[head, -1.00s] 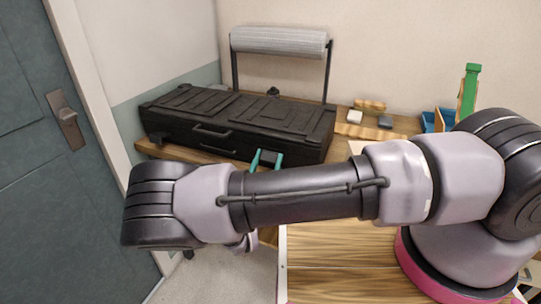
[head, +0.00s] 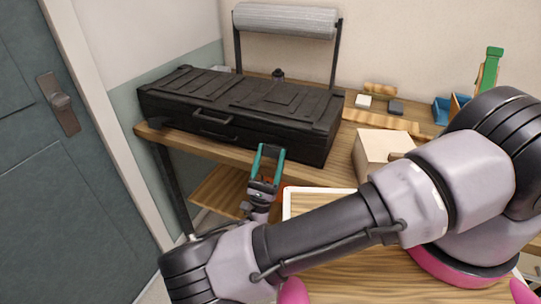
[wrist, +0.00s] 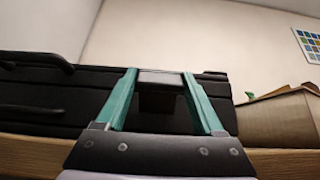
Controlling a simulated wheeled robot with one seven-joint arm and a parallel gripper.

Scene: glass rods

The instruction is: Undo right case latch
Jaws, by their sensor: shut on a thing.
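The long black case (head: 228,112) lies closed on the wooden bench against the wall; its front side (wrist: 60,90) fills the left of the wrist view. The right case latch (wrist: 160,78) is a small dark piece with a greyer top plate, on the case front near its right end. My gripper (head: 271,150) comes from below and in front, its teal fingers on either side of the latch. In the wrist view, my gripper (wrist: 160,74) is shut on the latch. The fingers partly hide the latch, and I cannot tell whether it is released.
The case handle (head: 213,122) is left of the latch. A pale box (head: 385,150) stands right of the case; it shows as a brown box (wrist: 285,118) in the wrist view. A roll on a stand (head: 286,20) is behind the case. A white-edged tray (head: 287,205) lies in front.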

